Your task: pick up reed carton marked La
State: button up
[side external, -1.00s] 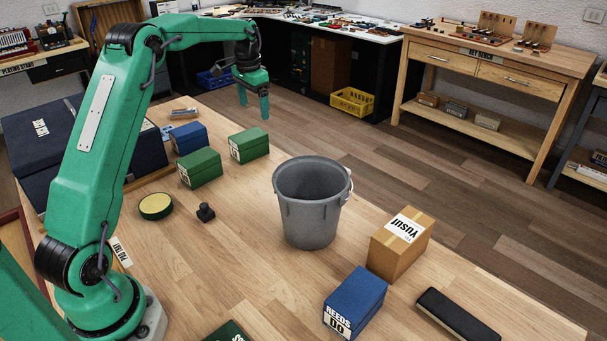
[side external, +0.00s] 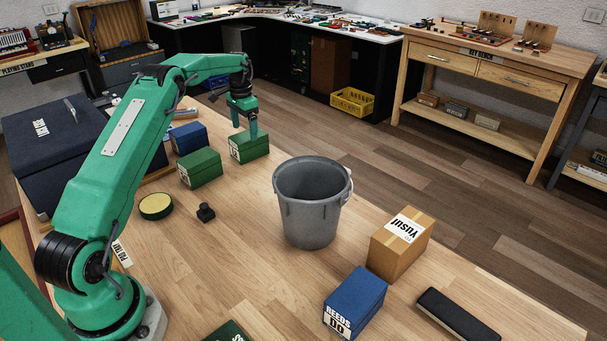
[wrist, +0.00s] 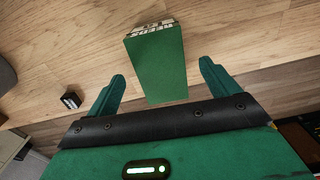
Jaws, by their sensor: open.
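A green reed carton (side external: 250,149) stands at the table's far edge. In the wrist view a green carton (wrist: 156,68) shows its top and the word REEDS on its end; the note mark is too foreshortened to read. My gripper (side external: 244,131) is open and empty, its fingers at the far carton's top in the side view. In the wrist view my gripper (wrist: 163,72) has one finger on either side of the carton, with gaps. Another green carton (side external: 200,168) and a blue carton (side external: 189,138) stand to its left. I cannot read La on any carton.
A grey bucket (side external: 312,205) stands to the right. Nearer are a Yusuf box (side external: 398,250), a blue Do carton (side external: 355,300) and a black case (side external: 458,315). A yellow-topped tin (side external: 156,206) and a small black stamp (side external: 206,213) lie left of the bucket.

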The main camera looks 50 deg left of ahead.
aim_at(247, 136)
jog(key=shift+f, duration=0.65)
jog(key=shift+f, duration=0.15)
jog(key=shift+w+f, duration=0.2)
jog(key=shift+f, duration=2.25)
jog(key=c, duration=1.4)
jog(key=shift+r, duration=0.1)
